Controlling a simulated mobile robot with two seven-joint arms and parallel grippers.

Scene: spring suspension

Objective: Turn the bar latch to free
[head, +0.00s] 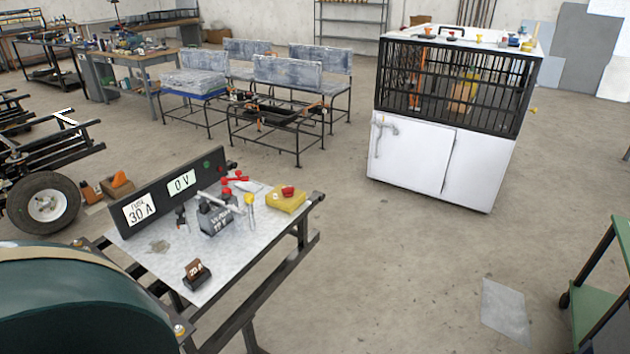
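A grey metal fitting that looks like a bar latch (384,128) is on the upper left of the white cabinet door (412,150). It has a short crosswise arm and a part hanging down. It is small in this view, and I cannot tell its exact position. The cabinet doors look closed. The cabinet carries a black barred cage (450,85) with a white top. Neither of my grippers is in view, and nothing of mine touches the cabinet.
A dark green rounded body (80,305) fills the lower left corner. A green cart (600,285) is at right. Floor before the cabinet is clear.

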